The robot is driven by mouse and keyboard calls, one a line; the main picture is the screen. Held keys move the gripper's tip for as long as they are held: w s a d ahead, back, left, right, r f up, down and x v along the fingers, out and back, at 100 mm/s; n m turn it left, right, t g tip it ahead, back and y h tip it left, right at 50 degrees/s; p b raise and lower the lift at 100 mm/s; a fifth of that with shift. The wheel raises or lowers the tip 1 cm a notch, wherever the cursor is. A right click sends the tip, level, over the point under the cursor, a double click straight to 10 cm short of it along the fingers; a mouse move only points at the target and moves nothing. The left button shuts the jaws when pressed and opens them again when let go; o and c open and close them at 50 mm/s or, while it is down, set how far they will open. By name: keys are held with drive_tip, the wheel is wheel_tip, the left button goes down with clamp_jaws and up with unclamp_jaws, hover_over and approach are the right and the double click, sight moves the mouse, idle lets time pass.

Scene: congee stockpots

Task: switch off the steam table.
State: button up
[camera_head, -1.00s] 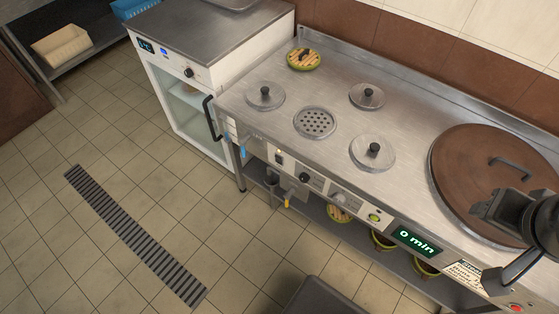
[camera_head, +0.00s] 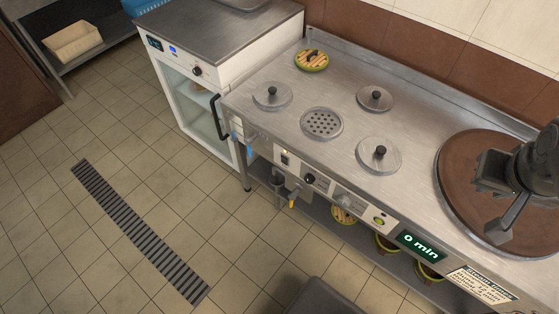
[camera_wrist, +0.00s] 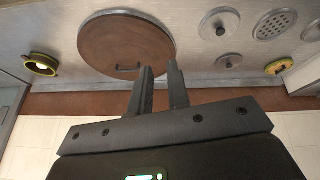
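The steam table (camera_head: 290,110) is a long stainless counter with several round lids on top. My gripper (camera_head: 492,202) is above the large brown lid (camera_head: 462,160) at the right, away from the panel controls. In the wrist view, my gripper (camera_wrist: 160,72) has its two fingers apart with nothing between them. The panel is not visible in that view.
A white glass-door cabinet (camera_head: 188,98) stands left of the counter, with a black handle (camera_head: 219,118) at the counter's end. A yellow-handled valve (camera_head: 292,201) hangs below the panel. Tiled floor with a drain grate (camera_head: 140,232) lies clear in front. A dark seat-like surface (camera_head: 322,296) is at the bottom.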

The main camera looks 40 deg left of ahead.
sight(284, 161)
drive_tip(key=w+a, duration=0.1)
drive_tip(key=w+a+f+n, duration=0.1)
drive_tip(key=w+a, duration=0.1)
drive_tip(key=w+a+f+n, duration=0.1)
drive_tip(key=w+a, duration=0.1)
drive_tip(key=shift+a, duration=0.25)
clamp_jaws()
drive_tip(key=w+a+f+n, duration=0.3)
drive_tip(key=a+f, duration=0.3)
drive_tip(key=a, duration=0.5)
drive_tip(key=w+a+f+n, duration=0.3)
drive_tip(key=a+f, duration=0.3)
drive_tip(key=a, duration=0.5)
drive_tip(key=s+a+f+n, duration=0.3)
drive_tip(key=s+a+f, duration=0.3)
drive_tip(key=a+f, duration=0.5)
drive_tip(key=s+a+f+n, duration=0.4)
drive_tip(key=s+a+f, duration=0.3)
drive_tip(key=a+f, duration=0.4)
drive_tip(key=shift+s+a+n, duration=0.15)
drive_tip(key=shift+a+n, duration=0.15)
drive_tip(key=shift+f, duration=0.15)
drive_tip(key=w+f, duration=0.8)
drive_tip(key=shift+f, duration=0.2)
